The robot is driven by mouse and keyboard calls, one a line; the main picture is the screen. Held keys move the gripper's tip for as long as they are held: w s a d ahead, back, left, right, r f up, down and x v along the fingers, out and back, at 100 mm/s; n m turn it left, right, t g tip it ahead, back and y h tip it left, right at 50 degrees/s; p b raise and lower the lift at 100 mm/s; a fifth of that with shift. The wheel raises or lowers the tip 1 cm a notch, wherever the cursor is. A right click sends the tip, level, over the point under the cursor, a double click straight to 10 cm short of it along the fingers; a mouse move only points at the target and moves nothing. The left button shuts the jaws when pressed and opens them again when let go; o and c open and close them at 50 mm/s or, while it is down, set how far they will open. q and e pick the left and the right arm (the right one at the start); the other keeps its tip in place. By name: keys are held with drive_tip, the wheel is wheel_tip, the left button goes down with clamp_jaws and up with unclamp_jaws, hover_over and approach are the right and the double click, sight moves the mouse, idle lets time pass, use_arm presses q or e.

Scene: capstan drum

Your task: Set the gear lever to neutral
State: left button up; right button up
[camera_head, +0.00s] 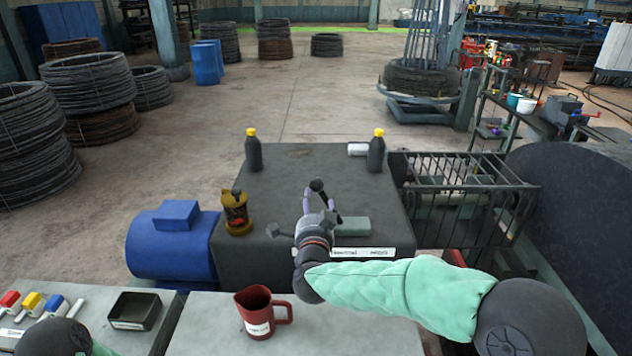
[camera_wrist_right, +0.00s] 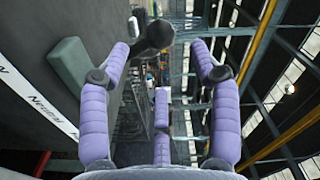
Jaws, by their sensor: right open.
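The gear lever's black ball knob (camera_head: 316,185) stands above the dark gearbox top (camera_head: 290,165), its rod leaning up and to the left. My right gripper (camera_head: 318,204) is just below the knob in the head view. In the right wrist view the knob (camera_wrist_right: 158,36) is between and slightly beyond the open purple fingertips (camera_wrist_right: 160,50), with no clear contact. A white label strip (camera_head: 358,253) lies on the near side of the box; in the wrist view it reads "Neutral" (camera_wrist_right: 42,103). My left gripper is out of view.
A grey-green block (camera_head: 352,226) sits right beside the gripper. Two black bottles with yellow caps (camera_head: 254,152) (camera_head: 376,152) stand at the back. A brass lantern-like item (camera_head: 236,212) is left, a red mug (camera_head: 258,312) in front. A railing (camera_head: 470,195) is at right.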

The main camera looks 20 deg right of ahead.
sight(316, 189)
drive_tip(key=x, duration=0.9)
drive_tip(key=shift+w+f+p, duration=0.1)
drive_tip(key=shift+w+p, duration=0.2)
drive_tip(key=shift+p, duration=0.1)
drive_tip(key=shift+d, duration=0.1)
clamp_jaws()
